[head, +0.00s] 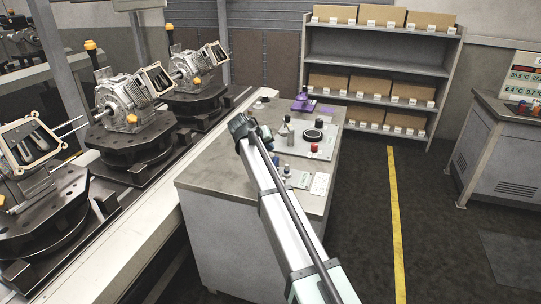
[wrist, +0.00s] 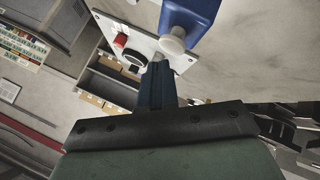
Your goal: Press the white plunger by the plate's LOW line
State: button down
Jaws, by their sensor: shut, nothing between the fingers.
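The plate (head: 325,153) lies on the bench top, and its light face also shows in the wrist view (wrist: 108,24). A pale post (head: 291,136) stands at the plate's left side and looks like the white plunger. In the wrist view a pale round tip (wrist: 173,42) shows just beyond my fingers, against a blue block. My gripper (head: 267,134) is shut and empty, just left of the post in the head view. Its dark blue fingers (wrist: 157,68) point towards the plate. I cannot tell whether they touch anything. The LOW line is not legible.
The plate also carries a black round part (head: 312,135) and a red knob (head: 314,148). A purple object (head: 303,104) lies behind. A blue block (wrist: 192,16) is close in the wrist view. Conveyor fixtures (head: 127,140) stand left; a shelf (head: 383,62) stands behind.

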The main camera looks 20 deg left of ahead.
jog(key=shift+r, duration=0.15)
jog(key=shift+r, duration=2.45)
jog(key=s+d+f+m, duration=0.3)
jog(key=s+d+f, duration=0.1)
jog(key=s+f, duration=0.5)
jog(key=s+d+f+m, duration=0.35)
jog(key=s+f, duration=0.45)
jog(key=s, duration=0.3)
jog(key=s+d+f+g+h, duration=0.1)
jog(key=s+d+f+g, duration=0.25)
jog(key=d+f, duration=0.6)
jog(key=s+d+f+n+g, duration=0.15)
jog(key=s+d+f, duration=0.25)
jog(key=d+f, duration=0.55)
jog(key=s+d+f+g+h, duration=0.1)
jog(key=s+d+f+g, duration=0.2)
jog(key=d+f, duration=0.7)
jog(key=s+d+f+g+y, duration=0.1)
jog(key=s+f, duration=0.4)
jog(key=s, duration=0.5)
jog(key=s+d+f+g+y, duration=0.2)
jog(key=s+d+f+g, duration=0.2)
jog(key=s, duration=0.6)
jog(key=s+d+f+g+y, duration=0.1)
jog(key=s+d+f, duration=0.4)
jog(key=s, duration=0.5)
jog(key=shift+d+f+g+y, duration=0.4)
jog(key=shift+d+g, duration=0.25)
jog(key=shift+g, duration=0.15)
